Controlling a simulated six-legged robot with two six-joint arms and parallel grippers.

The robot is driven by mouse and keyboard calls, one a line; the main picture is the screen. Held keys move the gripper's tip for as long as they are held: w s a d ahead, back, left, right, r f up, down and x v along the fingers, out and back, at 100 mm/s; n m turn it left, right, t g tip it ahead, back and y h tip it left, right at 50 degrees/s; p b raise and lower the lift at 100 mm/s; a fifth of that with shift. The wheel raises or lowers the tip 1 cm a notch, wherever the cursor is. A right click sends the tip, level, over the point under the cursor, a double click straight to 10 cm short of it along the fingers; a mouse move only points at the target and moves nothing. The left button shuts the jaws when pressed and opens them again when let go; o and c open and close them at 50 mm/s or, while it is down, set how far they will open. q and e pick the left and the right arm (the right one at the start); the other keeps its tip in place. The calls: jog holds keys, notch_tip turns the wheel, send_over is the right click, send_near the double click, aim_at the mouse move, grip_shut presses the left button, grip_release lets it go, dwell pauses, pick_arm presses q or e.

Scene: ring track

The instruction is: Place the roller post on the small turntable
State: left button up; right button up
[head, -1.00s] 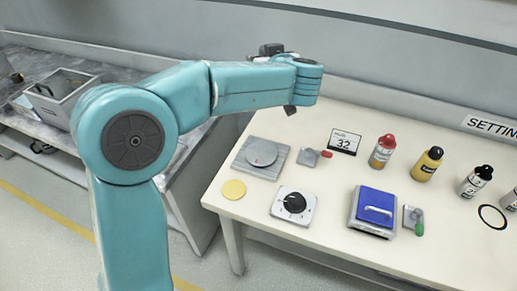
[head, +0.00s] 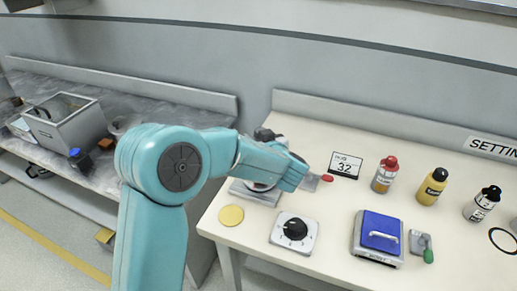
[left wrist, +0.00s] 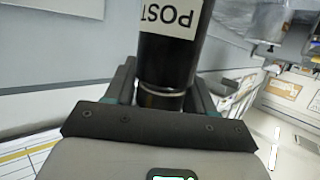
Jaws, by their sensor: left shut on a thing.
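The roller post (left wrist: 170,55) is a black cylinder with a white "POST" label, seen in the left wrist view. My left gripper (left wrist: 165,85) is shut on it, one dark finger on each side. In the head view the teal left arm reaches over the table, and its wrist hides the gripper and most of the post. The small turntable (head: 244,192), a grey square plate with a round disc, is at the table's left end, mostly hidden behind the wrist. I cannot tell whether the post touches it. My right gripper is not in view.
Near the turntable are a yellow disc (head: 230,215), a dial box (head: 293,232), a red-handled clamp (head: 318,180) and a "32" sign (head: 345,165). A blue-topped box (head: 381,232), a green-handled clamp (head: 423,246) and several bottles stand farther right. A grey bin (head: 66,125) stands on the left bench.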

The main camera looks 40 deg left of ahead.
pick_arm(q)
jog(key=shift+f, duration=1.45)
jog(key=shift+f, duration=0.2)
jog(key=o, duration=1.2)
jog(key=shift+o, duration=0.2)
jog(key=shift+r, duration=0.15)
jog(key=shift+s+d+r, duration=0.1)
jog(key=shift+s+d, duration=0.05)
jog(key=shift+d, duration=0.05)
jog(key=v, duration=1.1)
jog(key=shift+s, duration=0.2)
jog(key=shift+d+r, duration=0.1)
jog(key=shift+d, duration=0.05)
